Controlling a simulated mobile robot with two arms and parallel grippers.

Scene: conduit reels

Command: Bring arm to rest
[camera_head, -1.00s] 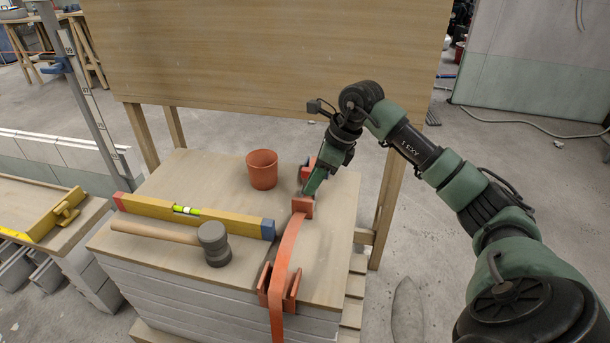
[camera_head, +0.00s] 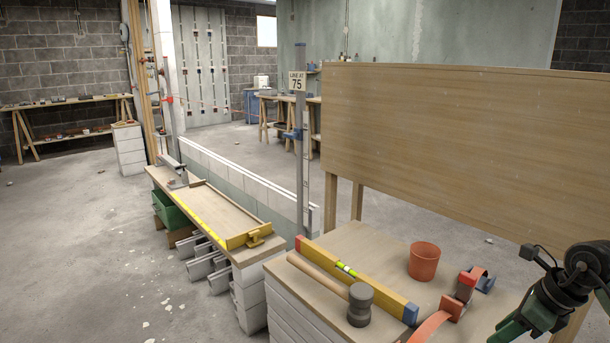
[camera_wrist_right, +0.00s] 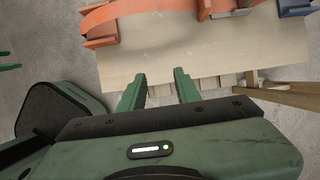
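My right arm (camera_head: 575,280) shows at the lower right of the head view, with part of its green gripper (camera_head: 515,328) at the bottom edge. In the right wrist view the two green fingers of my right gripper (camera_wrist_right: 160,88) stand apart with nothing between them. The orange strip (camera_wrist_right: 145,14) lies on the wooden table top beyond the fingertips, apart from them.
The table top (camera_head: 365,240) also holds a terracotta pot (camera_head: 424,261), a yellow level (camera_head: 385,287) and a mallet (camera_head: 359,304). A tall wooden board (camera_head: 460,150) stands behind it. A bench (camera_head: 225,205) with a yellow fence is to the left. Open floor lies further left.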

